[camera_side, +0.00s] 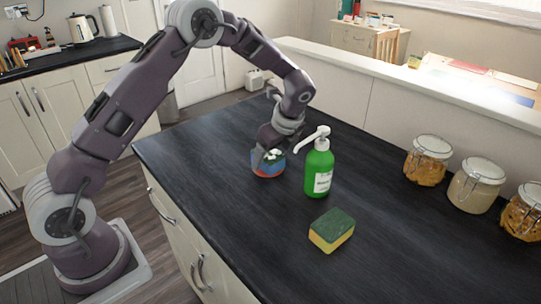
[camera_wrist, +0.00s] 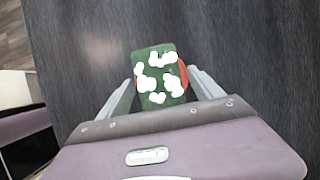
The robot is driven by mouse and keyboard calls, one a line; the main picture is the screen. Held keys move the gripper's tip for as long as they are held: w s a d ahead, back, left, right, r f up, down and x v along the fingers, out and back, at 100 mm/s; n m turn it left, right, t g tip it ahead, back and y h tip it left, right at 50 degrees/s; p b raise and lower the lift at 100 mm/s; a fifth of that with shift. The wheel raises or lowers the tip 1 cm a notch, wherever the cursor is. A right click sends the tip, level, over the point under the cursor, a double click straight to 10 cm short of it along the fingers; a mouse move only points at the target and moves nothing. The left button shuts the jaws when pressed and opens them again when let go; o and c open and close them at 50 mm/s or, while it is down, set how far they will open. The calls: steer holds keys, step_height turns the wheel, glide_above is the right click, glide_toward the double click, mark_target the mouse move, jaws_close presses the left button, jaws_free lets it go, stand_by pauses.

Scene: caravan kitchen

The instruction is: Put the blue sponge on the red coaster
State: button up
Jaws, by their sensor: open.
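The blue sponge (camera_side: 266,162) has a dark green top with white foam blobs. It lies flat over the red coaster (camera_side: 268,174), whose edge shows beneath it on the black worktop. In the wrist view the green, foam-spotted top of the sponge (camera_wrist: 152,80) faces me, and slivers of the red coaster (camera_wrist: 183,74) show at its sides. My gripper (camera_side: 267,155) is down at the sponge. In the wrist view the fingers of my gripper (camera_wrist: 160,83) are apart, one on each side of the sponge. The coaster's middle is hidden under the sponge.
A green soap pump bottle (camera_side: 319,168) stands close to the right of my gripper. A yellow sponge with a green top (camera_side: 332,230) lies nearer the front. Several glass jars (camera_side: 427,160) stand along the right. The worktop's left part is clear.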

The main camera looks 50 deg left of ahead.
steer(key=v, duration=1.2)
steer(key=s+d+r+n+t+h, duration=0.1)
steer(key=s+r+n, duration=0.3)
steer(key=s+r, duration=0.35)
steer(key=s+d+n+t+h, duration=0.1)
steer(key=s+d+n+t, duration=0.1)
steer(key=s+n, duration=0.5)
steer(key=s+d+r+n+t+h, duration=0.1)
steer(key=s+n, duration=0.6)
steer(key=s, duration=1)
steer(key=shift+d+r+t+h, duration=0.2)
steer(key=shift+d+t+h, duration=0.4)
steer(key=shift+t+h, duration=0.15)
steer(key=shift+w, duration=0.1)
